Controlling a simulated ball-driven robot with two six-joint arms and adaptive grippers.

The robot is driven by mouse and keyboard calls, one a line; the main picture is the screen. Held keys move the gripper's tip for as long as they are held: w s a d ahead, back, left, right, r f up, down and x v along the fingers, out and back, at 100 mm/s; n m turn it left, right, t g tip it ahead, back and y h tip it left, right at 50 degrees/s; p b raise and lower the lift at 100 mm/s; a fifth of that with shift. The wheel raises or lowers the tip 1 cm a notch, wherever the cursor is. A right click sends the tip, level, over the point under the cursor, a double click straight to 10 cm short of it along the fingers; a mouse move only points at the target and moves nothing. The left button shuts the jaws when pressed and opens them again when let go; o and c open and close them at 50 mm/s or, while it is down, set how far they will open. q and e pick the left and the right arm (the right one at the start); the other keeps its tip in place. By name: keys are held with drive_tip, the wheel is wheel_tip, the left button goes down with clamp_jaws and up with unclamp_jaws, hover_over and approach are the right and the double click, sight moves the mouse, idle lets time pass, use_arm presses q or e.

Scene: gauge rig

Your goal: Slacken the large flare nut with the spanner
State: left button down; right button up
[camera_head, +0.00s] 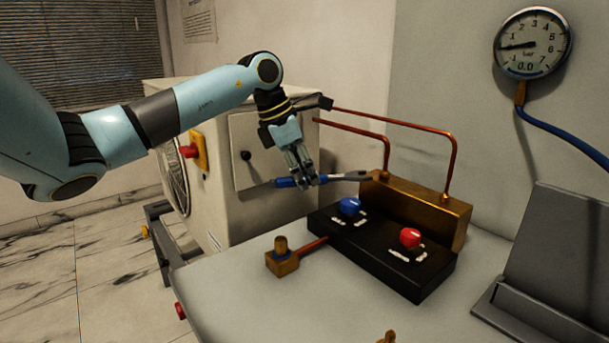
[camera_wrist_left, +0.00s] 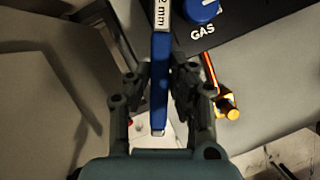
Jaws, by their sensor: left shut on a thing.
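The spanner has a blue handle (camera_head: 286,183) and a grey shank. In the head view it lies roughly level, its head by the left end of the brass block (camera_head: 425,208). My left gripper (camera_head: 305,181) is shut on the handle from above. In the left wrist view the gripper (camera_wrist_left: 160,88) has a finger on each side of the blue spanner handle (camera_wrist_left: 160,75), with a label partly reading "2 mm". The large flare nut is small and unclear at the foot of the left copper pipe (camera_head: 386,155). I cannot tell whether the spanner's jaw is around it or beside it.
A black valve panel with a blue knob (camera_head: 350,205) and a red knob (camera_head: 410,238) sits just below the spanner. A brass fitting (camera_head: 282,260) stands front left. A round gauge (camera_head: 532,43) hangs on the wall. A grey stand (camera_head: 555,260) is at right.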

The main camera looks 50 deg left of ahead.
sight(329, 176)
use_arm(q)
drive_tip(key=shift+w+d+f+b, duration=0.1)
drive_tip(key=shift+w+d+b, duration=0.2)
drive_tip(key=shift+w+b, duration=0.25)
drive_tip(key=shift+w+d+b, duration=0.35)
drive_tip(key=shift+w+b, duration=0.2)
drive_tip(key=shift+w, duration=0.05)
idle(0.5)
drive_tip(key=shift+b, duration=0.35)
drive_tip(key=shift+w+d+b, duration=0.5)
drive_tip(key=shift+w+b, duration=0.1)
drive_tip(key=shift+w, duration=0.3)
idle(0.6)
